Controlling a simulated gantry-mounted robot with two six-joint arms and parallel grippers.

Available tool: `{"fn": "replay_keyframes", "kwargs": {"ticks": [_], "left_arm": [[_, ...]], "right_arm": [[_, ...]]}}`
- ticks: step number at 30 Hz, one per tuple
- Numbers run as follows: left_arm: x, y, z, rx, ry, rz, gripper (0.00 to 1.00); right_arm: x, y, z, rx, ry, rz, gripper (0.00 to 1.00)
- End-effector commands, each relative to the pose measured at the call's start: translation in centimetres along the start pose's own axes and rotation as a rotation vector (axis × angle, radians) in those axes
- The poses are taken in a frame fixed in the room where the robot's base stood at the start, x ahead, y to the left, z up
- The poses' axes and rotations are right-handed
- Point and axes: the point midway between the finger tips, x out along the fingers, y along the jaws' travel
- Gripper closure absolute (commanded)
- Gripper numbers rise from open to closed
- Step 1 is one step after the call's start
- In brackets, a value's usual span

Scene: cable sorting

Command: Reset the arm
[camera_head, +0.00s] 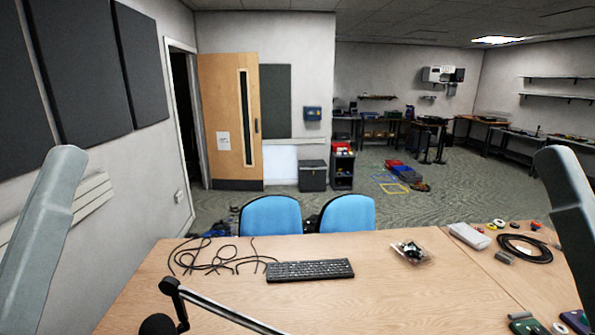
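Grey links of my two arms stand at the left and right edges of the head view. Neither gripper shows, so I cannot see whether they are open or shut. A loose tangle of black cable (215,258) lies on the wooden table (350,300) at its back left. A coiled black cable (525,249) lies at the right side of the table.
A black keyboard (310,270) lies at mid table, with a clear bag of small parts (410,251) to its right. A white box (469,236) and small items sit at right. A black jointed stand (190,300) rises in front. Two blue chairs (270,215) stand behind.

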Motion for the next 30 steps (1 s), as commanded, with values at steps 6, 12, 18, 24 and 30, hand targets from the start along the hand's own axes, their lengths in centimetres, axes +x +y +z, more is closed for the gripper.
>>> {"fn": "replay_keyframes", "kwargs": {"ticks": [6,12,18,24,30], "left_arm": [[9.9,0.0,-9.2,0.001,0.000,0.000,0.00],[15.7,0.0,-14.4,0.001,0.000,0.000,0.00],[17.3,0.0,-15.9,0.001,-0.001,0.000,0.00],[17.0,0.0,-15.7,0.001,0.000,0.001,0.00],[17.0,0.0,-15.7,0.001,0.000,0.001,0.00]], "right_arm": [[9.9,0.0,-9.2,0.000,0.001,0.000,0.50],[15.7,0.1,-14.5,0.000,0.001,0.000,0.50],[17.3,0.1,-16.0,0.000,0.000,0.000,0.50],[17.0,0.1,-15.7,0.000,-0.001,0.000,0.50],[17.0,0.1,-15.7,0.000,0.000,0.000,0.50]]}}
